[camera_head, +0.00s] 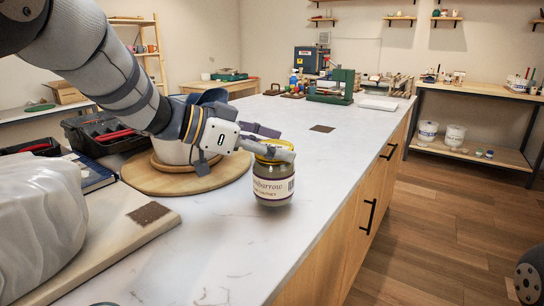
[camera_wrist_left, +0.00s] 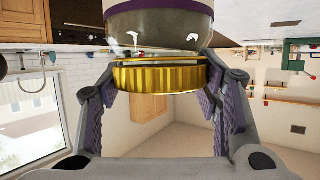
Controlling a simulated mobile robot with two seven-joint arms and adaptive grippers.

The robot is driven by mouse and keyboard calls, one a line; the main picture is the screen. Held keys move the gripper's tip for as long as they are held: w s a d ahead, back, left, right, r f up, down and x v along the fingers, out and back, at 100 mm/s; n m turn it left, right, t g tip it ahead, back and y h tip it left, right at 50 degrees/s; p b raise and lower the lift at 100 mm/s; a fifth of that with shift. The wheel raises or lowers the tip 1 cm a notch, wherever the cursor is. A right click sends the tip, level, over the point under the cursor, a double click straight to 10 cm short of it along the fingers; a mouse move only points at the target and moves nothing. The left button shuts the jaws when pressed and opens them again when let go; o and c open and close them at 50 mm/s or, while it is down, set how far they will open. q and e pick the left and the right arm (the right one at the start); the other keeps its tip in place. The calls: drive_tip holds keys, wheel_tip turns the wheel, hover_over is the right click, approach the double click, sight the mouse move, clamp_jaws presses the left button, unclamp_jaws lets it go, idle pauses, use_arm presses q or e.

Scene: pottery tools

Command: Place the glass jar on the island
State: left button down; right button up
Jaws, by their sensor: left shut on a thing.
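The glass jar (camera_head: 273,186), with a cream label and a yellow-gold lid, is upright at the right edge of the white-topped island (camera_head: 225,245). My left gripper (camera_head: 268,151) reaches in from the left and is shut around the jar's lid. In the left wrist view the gold lid (camera_wrist_left: 160,76) sits between the two purple-padded fingers, with the jar body (camera_wrist_left: 158,22) above it in that upside-down picture. The jar's base is at or very near the island top; I cannot tell whether it touches.
A round wooden board (camera_head: 145,182) with a pot on it lies left of the jar. A black tool tray (camera_head: 90,138) and a large pale wrapped lump (camera_head: 40,225) are further left. The island top in front of and behind the jar is clear.

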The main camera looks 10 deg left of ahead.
use_arm(q)
wheel_tip(320, 180, down, 2)
drive_tip(key=shift+w+a+f, duration=0.1)
drive_tip(key=c, duration=0.5)
unclamp_jaws()
use_arm(e)
drive_tip(key=shift+s+f, duration=0.1)
drive_tip(key=shift+s, duration=0.05)
use_arm(q)
drive_tip(key=p+v, duration=0.1)
drive_tip(key=v, duration=1.1)
use_arm(e)
drive_tip(key=shift+w+r+t, duration=0.4)
drive_tip(key=shift+w+r, duration=0.4)
drive_tip(key=shift+w, duration=0.1)
use_arm(q)
drive_tip(key=shift+f, duration=0.15)
use_arm(e)
drive_tip(key=shift+s, duration=0.1)
